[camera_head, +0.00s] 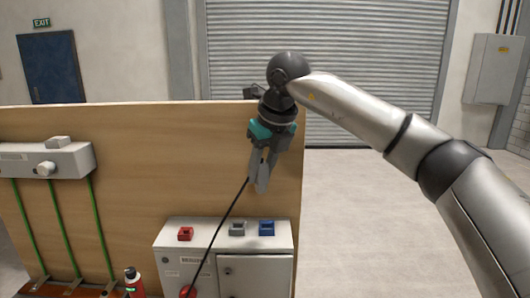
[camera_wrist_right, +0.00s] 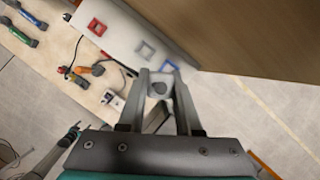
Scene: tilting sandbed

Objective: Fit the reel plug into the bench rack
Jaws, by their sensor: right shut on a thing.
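My right gripper (camera_head: 262,178) is above the white cabinet, in front of the wooden board. It is shut on a grey plug (camera_wrist_right: 158,86), seen between the fingers in the right wrist view. A black cable (camera_head: 222,222) runs from the gripper down to the left. The cabinet (camera_head: 205,236), seemingly the bench rack, has red (camera_head: 185,234), grey (camera_head: 237,229) and blue (camera_head: 267,228) sockets on top. The plug is apart from them. A dark and teal shape at lower left of the wrist view may be my left gripper (camera_wrist_right: 74,132); its jaws are unclear.
The wooden board (camera_head: 150,150) stands behind the cabinet. A grey rail unit (camera_head: 70,160) with green cords is at left, and a red bottle (camera_head: 134,284) stands below. Several tools (camera_wrist_right: 85,75) lie on a bench in the wrist view. The right-hand floor is clear.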

